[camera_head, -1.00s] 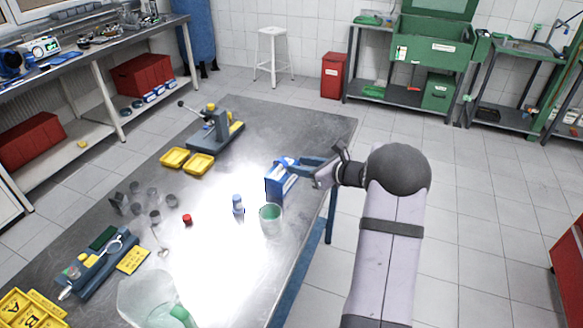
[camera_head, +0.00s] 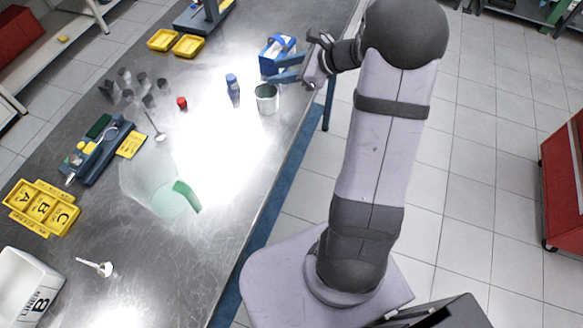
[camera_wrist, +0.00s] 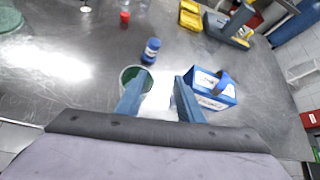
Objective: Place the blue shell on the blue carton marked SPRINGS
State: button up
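The blue carton (camera_head: 272,62) stands at the right edge of the steel table; its printed white label shows in the wrist view (camera_wrist: 208,103), too small to read surely. A curved blue piece, the blue shell (camera_head: 287,42), rests on top of the carton, and shows as a blue arch in the wrist view (camera_wrist: 222,82). My gripper (camera_head: 280,70) is open, its two blue fingers spread. In the wrist view the gripper (camera_wrist: 158,95) is empty. The right finger is just left of the carton and apart from the shell. Contact between finger and carton cannot be told.
A cup with green inside (camera_head: 266,98) stands close by the left finger. A blue-capped bottle (camera_head: 233,88) and a red cap (camera_head: 182,102) are further left. Yellow trays (camera_head: 187,46) lie at the back.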

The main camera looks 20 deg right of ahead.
jog(key=s+a+f+n+g, duration=0.1)
jog(key=s+a+n+g, duration=0.1)
jog(key=s+a+n, duration=0.2)
jog(key=s+a+f+n+g+h, duration=0.1)
jog(key=s+a+f+n+g, duration=0.1)
jog(key=s+a+n, duration=0.2)
jog(key=s+a+f+n+g, duration=0.1)
jog(key=s+a+n+g, duration=0.2)
jog(key=s+n, duration=0.2)
jog(key=shift+s+a+f+h, duration=0.1)
jog(key=shift+s+a+h, duration=0.1)
jog(key=shift+s, duration=0.65)
jog(key=shift+s+a+f+h, duration=0.1)
jog(key=shift+s+a+h, duration=0.1)
jog(key=shift+s, duration=0.65)
jog(key=s+d+f+n+g+h, duration=0.1)
jog(key=s+n+h, duration=0.4)
jog(key=s+n, duration=0.6)
jog(key=shift+d+f+n+g, duration=0.3)
jog(key=shift+d+f+n, duration=0.1)
jog(key=shift+d+n, duration=0.35)
